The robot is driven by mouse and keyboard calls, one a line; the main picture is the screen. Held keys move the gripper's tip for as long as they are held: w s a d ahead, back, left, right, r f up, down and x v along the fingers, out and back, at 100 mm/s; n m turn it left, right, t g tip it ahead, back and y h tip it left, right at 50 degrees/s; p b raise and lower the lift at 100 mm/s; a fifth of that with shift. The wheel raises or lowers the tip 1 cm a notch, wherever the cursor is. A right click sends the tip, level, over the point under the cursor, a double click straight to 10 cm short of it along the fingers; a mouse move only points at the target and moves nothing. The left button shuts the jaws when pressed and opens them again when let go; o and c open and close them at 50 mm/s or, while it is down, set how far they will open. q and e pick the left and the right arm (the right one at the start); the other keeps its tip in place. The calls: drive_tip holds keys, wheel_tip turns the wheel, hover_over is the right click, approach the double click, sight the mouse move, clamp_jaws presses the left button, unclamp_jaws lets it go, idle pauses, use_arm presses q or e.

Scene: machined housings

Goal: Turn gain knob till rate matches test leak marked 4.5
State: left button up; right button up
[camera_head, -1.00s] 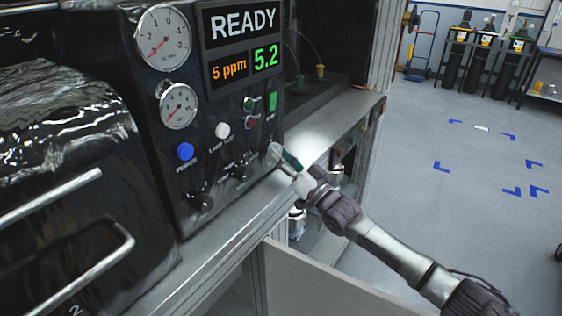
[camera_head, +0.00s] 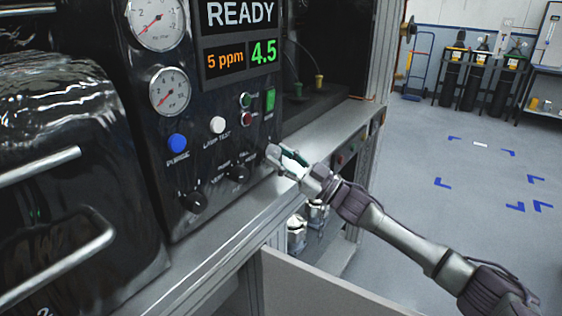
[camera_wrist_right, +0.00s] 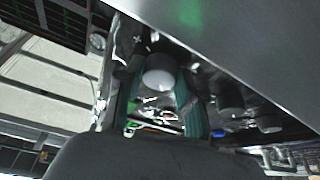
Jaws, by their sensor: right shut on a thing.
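The black control panel (camera_head: 225,130) carries a display (camera_head: 238,57) reading READY, 5 ppm in orange and 4.5 in green. My right gripper (camera_head: 283,157) is at the panel's lower right, its fingers reaching to the panel face. In the right wrist view, a round knob with a pale face (camera_wrist_right: 160,72) sits between the green-padded fingers, and the gripper is shut on it. I take it as the gain knob; its label cannot be read. The gripper hides this knob in the head view. My left gripper is not in view.
Two other black knobs, a middle one (camera_head: 237,172) and a left one (camera_head: 195,200), sit left of my right gripper. Above them are a blue button (camera_head: 176,143), a white button (camera_head: 217,124) and a green switch (camera_head: 270,100). A metal ledge (camera_head: 225,225) runs below the panel.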

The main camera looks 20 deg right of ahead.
idle(0.5)
drive_tip(key=o, duration=1.1)
drive_tip(key=shift+o, duration=0.2)
drive_tip(key=v, duration=1.2)
drive_tip(key=shift+r, duration=0.1)
